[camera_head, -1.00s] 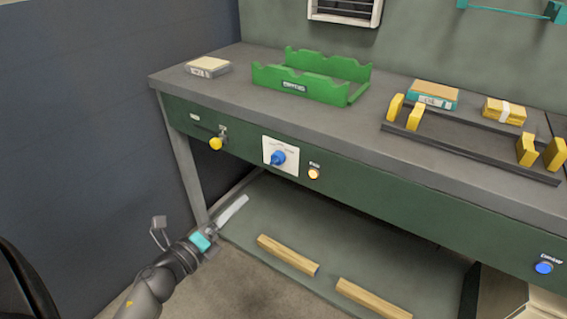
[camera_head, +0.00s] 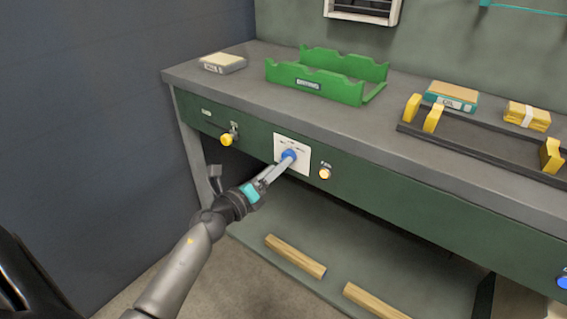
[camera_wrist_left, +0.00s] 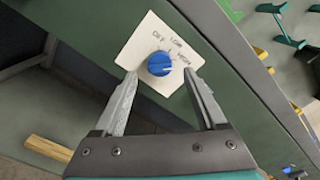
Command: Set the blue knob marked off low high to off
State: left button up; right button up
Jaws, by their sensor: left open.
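The blue knob (camera_head: 289,155) sits on a white label plate (camera_head: 303,163) on the green front panel of the bench. In the left wrist view the blue knob (camera_wrist_left: 160,63) shows near the middle, with OFF, LOW and HIGH lettered around it on the plate; which mark it points to is hard to tell. My left gripper (camera_head: 280,166) is at the knob in the head view. In the left wrist view its open fingers (camera_wrist_left: 159,74) have their tips on either side of the knob's lower part, with gaps visible. My right gripper is out of view.
A yellow knob (camera_head: 227,140) is left of the plate and a lit round button (camera_head: 325,174) is right of it. Another blue button (camera_head: 563,282) is at the far right. A green cradle (camera_head: 318,85) stands on the bench top above. Wooden bars (camera_head: 296,256) lie below.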

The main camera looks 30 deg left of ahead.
pick_arm(q)
jog(key=shift+w+d, duration=0.15)
jog(key=shift+w, duration=1.55)
grip_shut()
